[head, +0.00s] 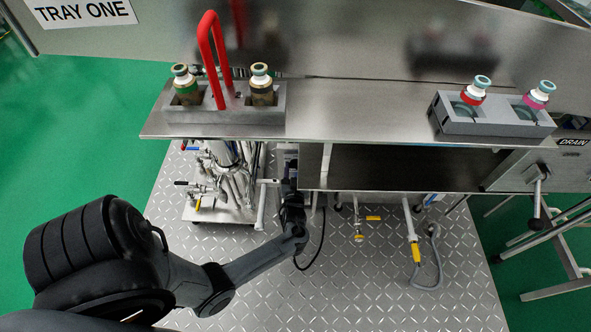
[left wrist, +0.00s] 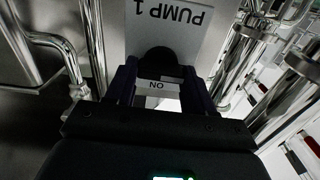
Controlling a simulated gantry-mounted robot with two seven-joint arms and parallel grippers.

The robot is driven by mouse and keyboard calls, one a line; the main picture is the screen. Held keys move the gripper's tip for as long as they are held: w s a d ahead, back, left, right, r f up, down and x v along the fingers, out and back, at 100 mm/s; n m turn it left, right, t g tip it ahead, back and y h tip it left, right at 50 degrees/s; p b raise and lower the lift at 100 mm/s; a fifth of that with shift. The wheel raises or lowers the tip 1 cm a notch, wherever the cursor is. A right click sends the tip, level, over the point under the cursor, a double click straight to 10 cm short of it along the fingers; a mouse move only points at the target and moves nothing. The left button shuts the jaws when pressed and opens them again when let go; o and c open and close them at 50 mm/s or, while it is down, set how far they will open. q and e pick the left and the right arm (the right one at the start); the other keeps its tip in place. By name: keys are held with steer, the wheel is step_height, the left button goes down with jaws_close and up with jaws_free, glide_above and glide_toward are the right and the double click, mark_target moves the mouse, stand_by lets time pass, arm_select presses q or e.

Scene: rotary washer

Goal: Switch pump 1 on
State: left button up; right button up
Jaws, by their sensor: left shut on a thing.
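The pump 1 panel (left wrist: 172,22) shows at the top of the left wrist view, with its "PUMP 1" lettering upside down. A dark round switch knob (left wrist: 158,58) sits below that lettering. My left gripper (left wrist: 157,75) has a finger on each side of the knob and is shut on it. A white label reading "ON" (left wrist: 157,87), also upside down, shows between the fingers. The knob's pointing direction is hidden. In the head view my left gripper (head: 291,195) reaches under the steel counter, where the switch is hidden. My right gripper is not in view.
The steel counter (head: 330,105) overhangs my left gripper. Steel pipes (head: 232,180) with valves stand to its left, and chrome pipes (left wrist: 250,55) flank the panel. The tread-plate floor (head: 350,285) is mostly clear.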

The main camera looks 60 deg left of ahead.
arm_select(q)
steer(key=m+p, duration=0.2)
steer(key=m, duration=0.1)
steer(key=shift+r, duration=0.15)
steer(key=m+p, duration=0.2)
steer(key=m, duration=0.2)
steer(key=shift+w+m, duration=0.1)
steer(key=shift+m, duration=0.3)
steer(key=m, duration=0.2)
steer(key=m+p, duration=0.1)
steer(key=m, duration=0.1)
steer(key=shift+f+m, duration=0.2)
steer(key=shift+m, duration=0.1)
steer(key=m, duration=0.4)
steer(key=shift+f+m+p, duration=0.1)
steer(key=shift+m+p, duration=0.2)
steer(key=shift+m, duration=0.4)
steer(key=shift+f, duration=0.1)
steer(key=o, duration=1)
steer(key=shift+w, duration=0.1)
steer(key=shift+o, duration=0.2)
